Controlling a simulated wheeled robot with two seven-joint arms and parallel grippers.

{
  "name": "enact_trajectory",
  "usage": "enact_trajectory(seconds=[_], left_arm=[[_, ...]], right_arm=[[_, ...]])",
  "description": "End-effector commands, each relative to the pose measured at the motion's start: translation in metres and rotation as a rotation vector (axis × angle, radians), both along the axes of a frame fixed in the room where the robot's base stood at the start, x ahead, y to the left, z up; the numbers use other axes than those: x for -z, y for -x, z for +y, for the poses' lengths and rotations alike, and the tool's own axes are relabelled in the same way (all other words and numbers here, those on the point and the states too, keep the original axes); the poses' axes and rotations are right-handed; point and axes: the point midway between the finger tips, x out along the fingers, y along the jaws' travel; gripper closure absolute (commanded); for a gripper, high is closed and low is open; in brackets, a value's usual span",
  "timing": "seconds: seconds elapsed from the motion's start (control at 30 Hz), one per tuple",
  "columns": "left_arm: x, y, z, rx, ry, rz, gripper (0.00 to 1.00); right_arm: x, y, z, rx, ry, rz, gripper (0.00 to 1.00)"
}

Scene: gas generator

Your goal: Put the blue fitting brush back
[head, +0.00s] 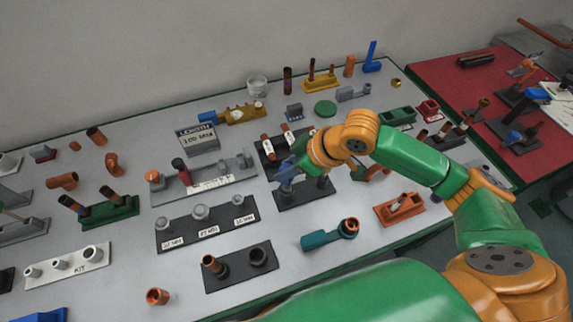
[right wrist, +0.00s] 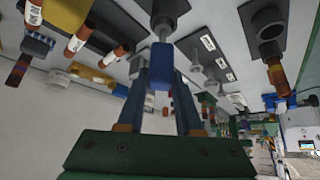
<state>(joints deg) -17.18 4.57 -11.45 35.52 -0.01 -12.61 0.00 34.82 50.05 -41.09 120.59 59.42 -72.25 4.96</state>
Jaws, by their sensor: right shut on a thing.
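My right gripper (head: 287,178) reaches in from the right over the middle of the table. In the right wrist view its two fingers (right wrist: 160,78) are shut on the blue fitting brush (right wrist: 161,66), on its blue handle. A thin grey shaft runs from the handle toward a dark cylinder (right wrist: 169,10); whether its tip is inside cannot be told. In the head view a dark two-post holder (head: 304,196) lies just below and right of the fingers, and they partly cover it. The brush is largely hidden there. My left gripper is out of view.
A dark stand with labelled copper pieces (head: 268,150) is just behind the gripper. A grey labelled rack (head: 203,180) and a dark three-post rack (head: 205,228) lie to the left. A teal tool (head: 328,236) lies in front. Bare table shows around it.

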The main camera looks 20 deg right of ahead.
Motion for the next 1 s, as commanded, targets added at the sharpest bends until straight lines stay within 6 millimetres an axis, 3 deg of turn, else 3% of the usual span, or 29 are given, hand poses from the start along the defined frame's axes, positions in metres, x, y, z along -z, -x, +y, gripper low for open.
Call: enact_trajectory(seconds=[0.9, 0.93, 1.0], left_arm=[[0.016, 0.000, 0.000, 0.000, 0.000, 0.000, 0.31], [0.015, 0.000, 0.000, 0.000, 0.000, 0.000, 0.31], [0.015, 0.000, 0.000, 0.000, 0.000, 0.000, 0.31]], right_arm=[[0.028, 0.000, 0.000, 0.001, 0.000, 0.000, 1.00], [0.027, 0.000, 0.000, 0.001, -0.001, 0.000, 0.58], [0.027, 0.000, 0.000, 0.001, -0.001, 0.000, 0.39]])
